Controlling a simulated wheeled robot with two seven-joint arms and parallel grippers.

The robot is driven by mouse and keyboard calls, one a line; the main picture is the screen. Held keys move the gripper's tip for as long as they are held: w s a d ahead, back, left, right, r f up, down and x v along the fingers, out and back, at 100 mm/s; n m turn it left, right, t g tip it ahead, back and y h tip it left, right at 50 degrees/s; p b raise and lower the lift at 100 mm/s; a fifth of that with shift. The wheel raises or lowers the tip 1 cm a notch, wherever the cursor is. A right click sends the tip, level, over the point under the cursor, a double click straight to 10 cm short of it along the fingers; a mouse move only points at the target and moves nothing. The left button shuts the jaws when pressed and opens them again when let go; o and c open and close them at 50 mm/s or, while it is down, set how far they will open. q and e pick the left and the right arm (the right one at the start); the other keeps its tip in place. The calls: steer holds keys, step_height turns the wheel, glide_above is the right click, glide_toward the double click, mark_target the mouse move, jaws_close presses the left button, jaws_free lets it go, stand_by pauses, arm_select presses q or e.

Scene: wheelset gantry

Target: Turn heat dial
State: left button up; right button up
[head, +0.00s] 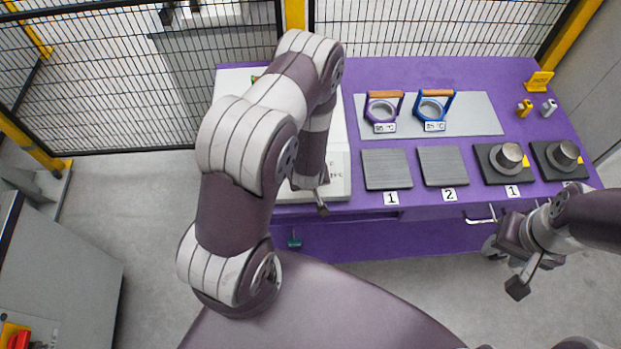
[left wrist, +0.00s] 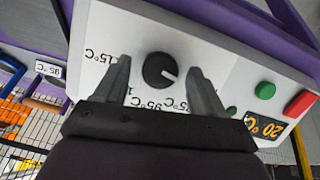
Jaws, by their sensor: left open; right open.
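The heat dial (left wrist: 160,70) is a round black knob with a white pointer mark on a white panel (left wrist: 225,62), seen in the left wrist view. Temperature labels are printed around it, including 15 °C and 95 °C. My left gripper (left wrist: 158,64) is open, one finger on each side of the dial, with visible gaps; I cannot tell whether it touches. In the head view my left arm hides the dial, and the white unit (head: 340,186) shows only partly. My right gripper (head: 504,268) is open and empty, in front of the table's right part.
The panel also has a green button (left wrist: 264,90), a red button (left wrist: 299,103) and an orange display (left wrist: 264,126). On the purple table (head: 470,72) stand two handled rings (head: 381,110), grey plates (head: 387,169) and metal hubs on black bases (head: 495,178). Mesh fencing stands behind.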

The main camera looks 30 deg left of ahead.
arm_select(q)
steer(key=shift+a+f, duration=0.25)
steer(key=shift+w+d, duration=0.15)
steer(key=shift+d, duration=0.05)
steer(key=shift+c, duration=0.4)
steer(key=c, duration=1)
